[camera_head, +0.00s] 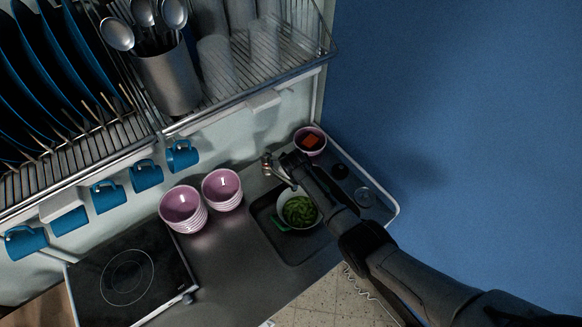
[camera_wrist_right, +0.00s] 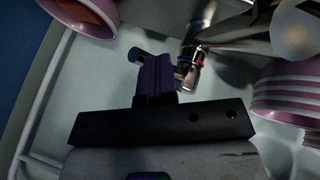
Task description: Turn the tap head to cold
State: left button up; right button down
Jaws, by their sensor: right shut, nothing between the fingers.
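The metal tap (camera_head: 267,165) stands behind the sink at the wall. In the right wrist view the tap (camera_wrist_right: 196,45) shows a ring with red and blue marks. My right gripper (camera_head: 291,159) is just right of the tap in the head view. In the wrist view its dark fingers (camera_wrist_right: 155,74) are shut with nothing between them. They are close beside the tap; a metal end sticks out left of them, and part of the tap head is hidden behind them. I cannot tell whether they touch. My left gripper is out of view.
The sink (camera_head: 263,213) holds a white pot (camera_head: 284,217) with green food. Stacked pink bowls (camera_head: 184,209) stand left of it, and another pink bowl (camera_head: 311,139) is behind the gripper. A dish rack (camera_head: 240,96) hangs above; a hob (camera_head: 128,278) is at lower left.

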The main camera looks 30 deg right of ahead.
jog(key=shift+w+d, duration=0.3)
jog(key=shift+d, duration=0.25)
dwell(0.4)
jog(key=p+v, duration=0.1)
jog(key=v, duration=0.2)
jog(key=s+a+f+p+v, duration=0.1)
jog(key=p+v, duration=0.1)
jog(key=v, duration=0.1)
jog(key=p+v, duration=0.1)
jog(key=v, duration=0.3)
jog(key=shift+s+a+f+p, duration=0.15)
jog(key=shift+s+f+p, duration=0.05)
jog(key=shift+s+p, duration=0.1)
jog(key=shift+d+v, duration=0.15)
jog(key=shift+v, duration=0.5)
jog(key=shift+d+v, duration=0.1)
jog(key=shift+v, duration=0.55)
